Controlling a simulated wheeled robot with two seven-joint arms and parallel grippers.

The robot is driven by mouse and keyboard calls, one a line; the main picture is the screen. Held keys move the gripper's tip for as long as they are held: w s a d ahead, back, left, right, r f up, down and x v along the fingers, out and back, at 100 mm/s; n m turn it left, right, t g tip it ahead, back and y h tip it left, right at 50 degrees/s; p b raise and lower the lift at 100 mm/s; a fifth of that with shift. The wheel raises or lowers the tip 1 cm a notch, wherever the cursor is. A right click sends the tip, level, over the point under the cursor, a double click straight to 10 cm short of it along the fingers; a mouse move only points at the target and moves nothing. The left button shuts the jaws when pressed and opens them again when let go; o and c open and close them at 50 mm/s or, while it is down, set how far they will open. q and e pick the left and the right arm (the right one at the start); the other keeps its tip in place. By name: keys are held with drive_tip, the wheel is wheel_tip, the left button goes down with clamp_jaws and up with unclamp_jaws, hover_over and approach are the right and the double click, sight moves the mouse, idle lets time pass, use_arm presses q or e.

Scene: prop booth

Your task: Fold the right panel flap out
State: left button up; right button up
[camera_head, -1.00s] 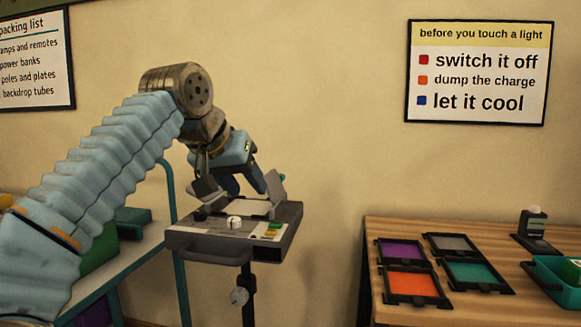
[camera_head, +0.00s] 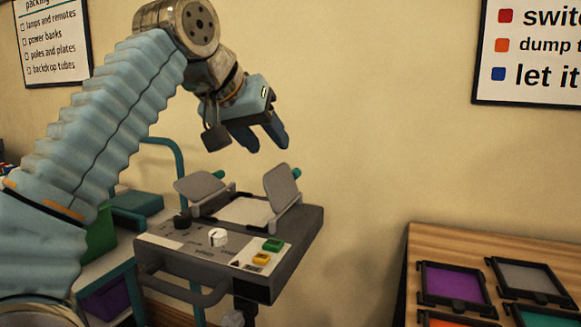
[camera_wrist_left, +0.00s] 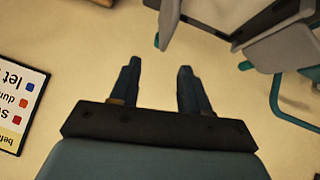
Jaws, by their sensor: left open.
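The light unit (camera_head: 285,263) is a grey box on a stand, with a pale panel (camera_head: 243,211) on its top. The right panel flap (camera_head: 282,184) is a grey plate standing up, leaning slightly, at the panel's right edge. The left flap (camera_head: 200,186) is tilted at the left edge. My left gripper (camera_head: 263,142) is open and empty, above the unit and apart from both flaps. In the left wrist view its two blue fingers (camera_wrist_left: 158,75) are spread with nothing between them; grey flap plates (camera_wrist_left: 285,50) show at the upper right. My right gripper is not in view.
The unit's front has a white knob (camera_head: 217,237), a dark knob (camera_head: 182,219), green and yellow buttons, and a handle (camera_head: 185,290). A wooden table (camera_head: 440,240) with coloured filter frames stands at right. A trolley with a green box (camera_head: 100,235) is at left.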

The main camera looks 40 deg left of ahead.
sight(285, 164)
use_arm(q)
drive_tip(key=b+x, duration=0.1)
drive_tip(key=x, duration=0.9)
drive_tip(key=shift+b, duration=0.3)
clamp_jaws()
